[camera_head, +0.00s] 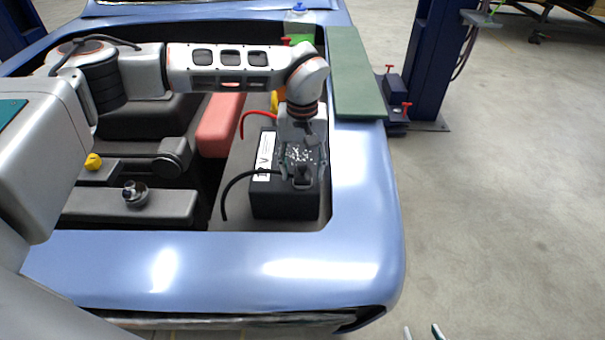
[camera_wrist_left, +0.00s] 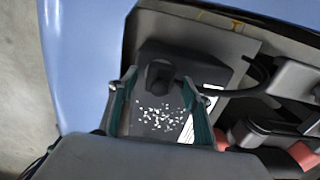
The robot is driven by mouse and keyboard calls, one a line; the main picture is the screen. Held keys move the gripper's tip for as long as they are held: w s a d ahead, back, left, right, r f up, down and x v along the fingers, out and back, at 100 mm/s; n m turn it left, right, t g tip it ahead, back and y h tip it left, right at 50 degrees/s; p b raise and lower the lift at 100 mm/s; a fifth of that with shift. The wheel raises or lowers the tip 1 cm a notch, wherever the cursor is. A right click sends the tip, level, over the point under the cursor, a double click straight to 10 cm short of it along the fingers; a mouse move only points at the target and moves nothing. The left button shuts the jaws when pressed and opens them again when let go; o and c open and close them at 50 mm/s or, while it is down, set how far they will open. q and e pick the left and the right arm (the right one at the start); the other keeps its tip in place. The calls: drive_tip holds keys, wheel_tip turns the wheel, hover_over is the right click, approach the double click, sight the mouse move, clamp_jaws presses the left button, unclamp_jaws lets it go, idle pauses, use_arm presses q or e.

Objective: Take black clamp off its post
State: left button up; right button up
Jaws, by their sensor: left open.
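The dark battery (camera_head: 270,203) sits in the front corner of the bay, with white specks on its top. The black clamp (camera_wrist_left: 160,76) shows as a dark block at the battery top, near the far end of my fingers; the post is hidden. A black cable (camera_head: 232,186) curves toward it from the left. My left gripper (camera_head: 302,176) is over the battery, pointing down; in the wrist view (camera_wrist_left: 160,95) its teal fingers are apart on both sides of the clamp. Contact cannot be told. Tips of my right gripper (camera_head: 423,332) show apart at the bottom edge, empty.
A red cable (camera_head: 244,122) arches behind the battery. The blue car body (camera_head: 366,200) borders the bay closely at right and front. A green board (camera_head: 355,75) lies on the right fender. A grey ledge with a small cup (camera_head: 135,194) is at left. Open floor lies right.

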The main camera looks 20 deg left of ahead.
use_arm(q)
drive_tip(key=c, duration=1.2)
